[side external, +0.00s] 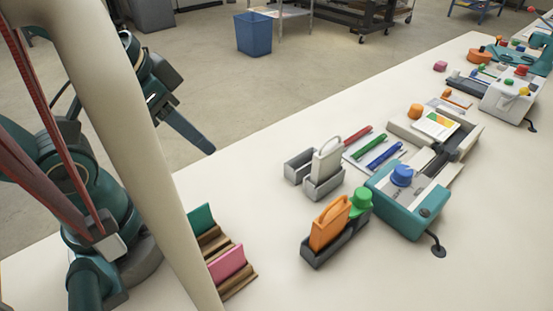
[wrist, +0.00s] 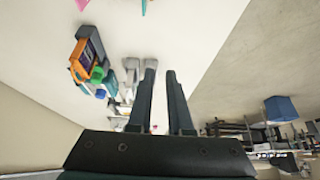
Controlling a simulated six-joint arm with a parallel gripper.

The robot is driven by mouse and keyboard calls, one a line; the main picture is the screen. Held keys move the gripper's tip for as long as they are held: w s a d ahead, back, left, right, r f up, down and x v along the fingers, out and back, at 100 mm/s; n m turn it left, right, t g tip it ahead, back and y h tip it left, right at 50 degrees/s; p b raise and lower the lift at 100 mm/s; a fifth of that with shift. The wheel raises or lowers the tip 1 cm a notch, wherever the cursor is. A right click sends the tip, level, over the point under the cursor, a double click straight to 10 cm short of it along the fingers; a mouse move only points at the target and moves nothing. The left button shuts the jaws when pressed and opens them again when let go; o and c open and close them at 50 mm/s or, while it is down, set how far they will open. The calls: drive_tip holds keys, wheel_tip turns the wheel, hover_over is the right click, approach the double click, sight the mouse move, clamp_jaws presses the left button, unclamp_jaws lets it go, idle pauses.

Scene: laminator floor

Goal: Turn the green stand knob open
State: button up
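The green stand knob (side external: 361,199) sits at the back right end of a dark grey stand (side external: 322,254), beside an orange-handled block (side external: 330,224). In the wrist view the green knob (wrist: 98,74) is small, left of my fingers, near the orange block (wrist: 88,48). Which way the knob is turned cannot be told. My gripper (side external: 208,147) is up at the left in the side view, well away from the knob. The wrist view shows its two dark fingers (wrist: 160,71) apart with a narrow empty gap between them.
A second grey stand (side external: 323,187) with a white-handled block (side external: 327,160) is just behind. A teal machine with a blue knob (side external: 402,175) stands to the right. Red, green and blue pens lie behind. A rack (side external: 238,285) with teal and pink pieces is front left. The left tabletop is clear.

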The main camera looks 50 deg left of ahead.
drive_tip(key=o, duration=0.5)
drive_tip(key=shift+w+a+r+n+t, duration=0.1)
drive_tip(key=shift+w+r+n+t, duration=0.25)
drive_tip(key=shift+w+r, duration=0.7)
drive_tip(key=shift+o, duration=0.2)
drive_tip(key=m+g+h, duration=0.1)
drive_tip(key=m+g, duration=0.1)
drive_tip(key=m, duration=0.3)
hover_over(362, 193)
drive_tip(key=s, duration=0.2)
drive_tip(key=shift+n, duration=0.25)
drive_tip(key=f, duration=0.6)
drive_tip(key=shift+a+f, duration=0.35)
drive_tip(key=shift+a, duration=0.05)
drive_tip(key=shift+s+d+f, duration=0.1)
drive_tip(key=shift+d+f, duration=0.05)
drive_tip(key=shift+f, duration=0.2)
drive_tip(key=shift+x, duration=2.25)
clamp_jaws()
